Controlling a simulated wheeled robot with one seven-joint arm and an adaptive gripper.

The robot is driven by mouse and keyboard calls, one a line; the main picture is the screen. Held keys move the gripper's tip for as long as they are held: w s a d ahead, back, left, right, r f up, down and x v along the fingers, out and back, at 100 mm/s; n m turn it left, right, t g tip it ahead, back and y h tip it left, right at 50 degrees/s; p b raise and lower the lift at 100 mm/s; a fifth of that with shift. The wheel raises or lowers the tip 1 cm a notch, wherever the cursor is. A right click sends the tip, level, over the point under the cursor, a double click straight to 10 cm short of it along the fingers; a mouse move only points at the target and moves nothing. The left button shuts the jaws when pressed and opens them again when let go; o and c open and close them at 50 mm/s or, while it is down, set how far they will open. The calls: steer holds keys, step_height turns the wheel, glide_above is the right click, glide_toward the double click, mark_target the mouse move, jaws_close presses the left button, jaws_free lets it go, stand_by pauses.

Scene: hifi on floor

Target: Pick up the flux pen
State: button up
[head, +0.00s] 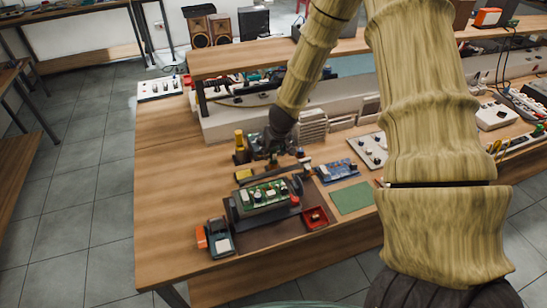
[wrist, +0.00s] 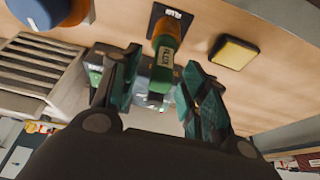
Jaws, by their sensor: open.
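The flux pen (wrist: 164,62), green and orange with a small printed label, shows in the wrist view between my two fingers, near a dark labelled plate. My gripper (head: 271,155) is open above the bench, behind the green circuit board. In the wrist view its fingers (wrist: 158,78) stand apart on either side of the pen, with visible gaps. I cannot tell how deep the pen sits between them. In the head view the pen is too small or hidden to pick out for sure near my fingertips.
A yellow sponge-like pad (wrist: 234,52) lies beside the pen. A circuit board (head: 265,194) in a holder, a red tray (head: 315,217) and a green mat (head: 352,197) stand in front. A yellow upright bottle-like thing (head: 239,140) is left of my gripper. The bench's left side is clear.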

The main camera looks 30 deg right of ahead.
steer(key=shift+f, duration=0.2)
steer(key=shift+c, duration=0.2)
jaws_close()
steer(key=shift+r, duration=0.1)
steer(key=shift+r+b, duration=0.9)
steer(key=shift+r, duration=4.05)
